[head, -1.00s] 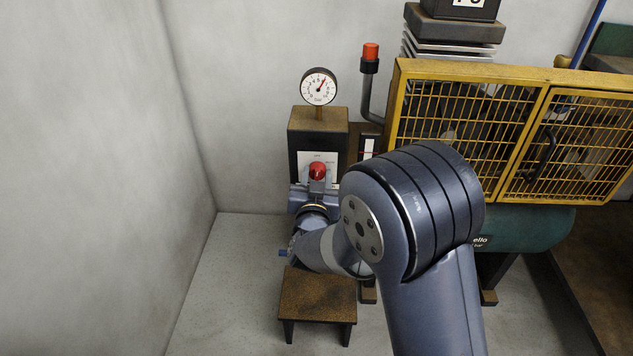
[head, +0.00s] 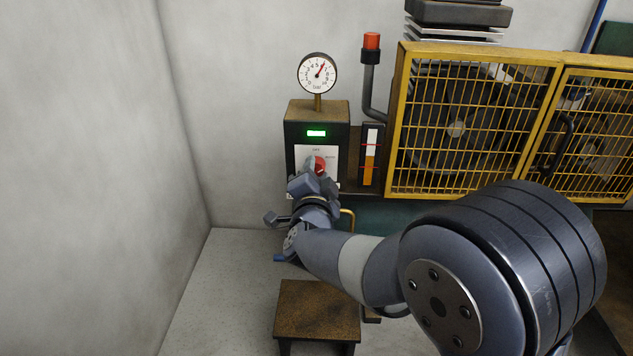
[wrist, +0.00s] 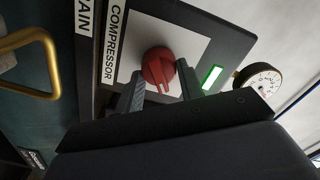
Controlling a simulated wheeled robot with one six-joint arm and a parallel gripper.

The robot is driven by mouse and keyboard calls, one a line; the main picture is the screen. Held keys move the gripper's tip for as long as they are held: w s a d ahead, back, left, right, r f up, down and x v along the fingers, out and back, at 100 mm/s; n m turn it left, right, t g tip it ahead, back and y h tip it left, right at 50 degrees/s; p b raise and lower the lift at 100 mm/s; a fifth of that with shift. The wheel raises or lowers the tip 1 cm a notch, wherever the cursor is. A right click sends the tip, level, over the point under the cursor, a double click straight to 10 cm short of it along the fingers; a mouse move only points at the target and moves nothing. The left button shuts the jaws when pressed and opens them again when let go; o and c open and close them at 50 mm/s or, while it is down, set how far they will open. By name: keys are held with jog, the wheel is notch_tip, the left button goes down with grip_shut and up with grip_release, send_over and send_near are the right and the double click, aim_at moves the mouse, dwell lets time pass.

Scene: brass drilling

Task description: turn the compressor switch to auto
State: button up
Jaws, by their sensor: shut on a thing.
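The compressor switch is a red round knob (head: 321,163) on a white plate on the front of a dark control box (head: 302,132). My gripper (head: 313,177) is at the knob from below and hides part of it and of the plate. In the wrist view the knob (wrist: 158,68) sits between the two fingers of my gripper (wrist: 160,88), which are shut on it. The position marks are too small to read.
A pressure gauge (head: 318,73) stands on the box. To the right are a sight tube (head: 370,155), a red-capped pipe (head: 371,42) and a yellow mesh guard (head: 400,120). A brass-coloured handle (wrist: 40,62) shows in the wrist view. A brown stool (head: 317,311) stands below my forearm.

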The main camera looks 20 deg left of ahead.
jog(key=shift+m+b, duration=0.3)
jog(key=shift+m, duration=0.3)
jog(key=o, duration=1)
jog(key=shift+s, duration=0.1)
jog(key=p+v, duration=0.3)
jog(key=v, duration=0.7)
jog(key=shift+s, duration=0.3)
